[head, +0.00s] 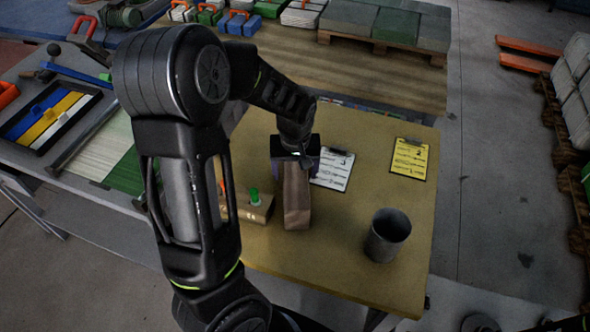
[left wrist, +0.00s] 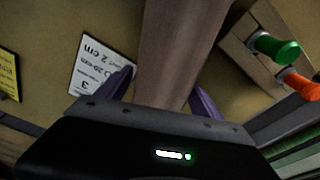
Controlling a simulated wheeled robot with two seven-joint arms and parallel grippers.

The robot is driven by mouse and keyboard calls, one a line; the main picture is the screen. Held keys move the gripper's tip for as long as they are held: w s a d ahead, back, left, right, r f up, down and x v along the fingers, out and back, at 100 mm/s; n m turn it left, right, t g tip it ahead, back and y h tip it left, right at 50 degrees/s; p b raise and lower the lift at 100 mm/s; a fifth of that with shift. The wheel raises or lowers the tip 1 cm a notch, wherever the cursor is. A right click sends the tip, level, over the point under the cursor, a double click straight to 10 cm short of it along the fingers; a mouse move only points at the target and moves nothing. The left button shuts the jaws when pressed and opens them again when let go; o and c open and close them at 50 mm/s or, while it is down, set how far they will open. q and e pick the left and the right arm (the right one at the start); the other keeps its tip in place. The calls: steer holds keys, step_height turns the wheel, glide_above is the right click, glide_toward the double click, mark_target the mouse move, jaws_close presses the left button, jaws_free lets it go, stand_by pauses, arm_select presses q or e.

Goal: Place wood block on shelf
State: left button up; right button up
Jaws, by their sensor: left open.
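The wood block (head: 297,205) is a long brown bar on the yellowish-brown table (head: 330,260). My left gripper (head: 295,165) is over the block's far end, pointing down. In the left wrist view the block (left wrist: 178,45) runs between the two purple fingers (left wrist: 163,95). The jaws are open, with a visible gap on the left finger's side; contact on the other side is unclear. The gripper hides the block's far end. I cannot pick out a shelf in either view. My right gripper does not show.
A wooden holder (head: 250,208) with green and orange pegs stands just left of the block. A grey metal cup (head: 387,236) stands to the right. White (head: 333,170) and yellow (head: 409,158) clipboards lie behind. The table's front middle is clear.

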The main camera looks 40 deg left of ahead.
arm_select(q)
steer(key=shift+r, duration=0.1)
steer(key=shift+r, duration=0.5)
steer(key=r, duration=0.7)
steer(key=s+d+r, duration=0.1)
steer(key=r, duration=0.3)
steer(key=shift+b, duration=0.3)
steer(key=shift+o, duration=0.3)
